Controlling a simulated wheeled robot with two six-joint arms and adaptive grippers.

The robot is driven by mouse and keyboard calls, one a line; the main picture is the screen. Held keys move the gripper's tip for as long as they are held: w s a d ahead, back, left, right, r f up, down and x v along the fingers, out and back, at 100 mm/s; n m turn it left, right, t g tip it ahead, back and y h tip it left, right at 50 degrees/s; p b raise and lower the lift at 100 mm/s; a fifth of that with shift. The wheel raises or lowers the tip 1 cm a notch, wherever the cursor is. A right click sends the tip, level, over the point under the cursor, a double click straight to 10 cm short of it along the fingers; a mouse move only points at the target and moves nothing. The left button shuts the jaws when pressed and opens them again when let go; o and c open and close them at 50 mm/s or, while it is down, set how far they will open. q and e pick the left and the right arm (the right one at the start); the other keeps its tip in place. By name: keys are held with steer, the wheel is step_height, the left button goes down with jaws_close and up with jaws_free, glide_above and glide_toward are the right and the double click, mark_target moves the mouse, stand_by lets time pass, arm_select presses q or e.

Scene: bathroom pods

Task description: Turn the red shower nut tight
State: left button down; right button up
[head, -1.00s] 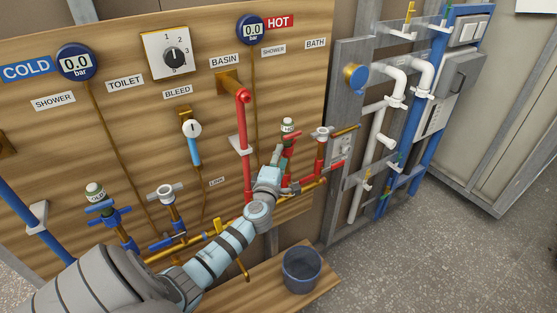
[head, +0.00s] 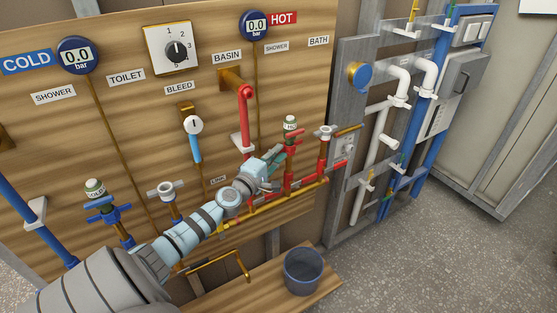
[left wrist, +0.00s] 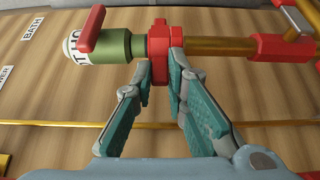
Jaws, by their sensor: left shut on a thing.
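The red nut (left wrist: 158,57) sits on the copper pipe beside the green-bodied valve marked HOT (left wrist: 112,45), which has a red lever. In the left wrist view my left gripper (left wrist: 160,75) has its teal-padded fingers on either side of the nut and is shut on it. In the head view my left gripper (head: 277,160) reaches from the lower left to the HOT valve (head: 290,124), and its fingers mostly hide the nut. I cannot tell how tight the nut is. My right gripper is not in view.
A red pipe (head: 246,120) rises left of the gripper, and a white-handled valve (head: 325,132) stands to its right. A bent yellow handle (head: 222,262) is below my arm. A dark bucket (head: 303,270) stands on the wooden ledge. Both pressure gauges read 0.0.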

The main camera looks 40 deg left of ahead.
arm_select(q)
steer(key=c, duration=1.6)
jaws_free()
steer(key=s+d, duration=0.2)
steer(key=s, duration=1)
steer(key=shift+d, duration=0.15)
steer(key=shift+w, duration=0.1)
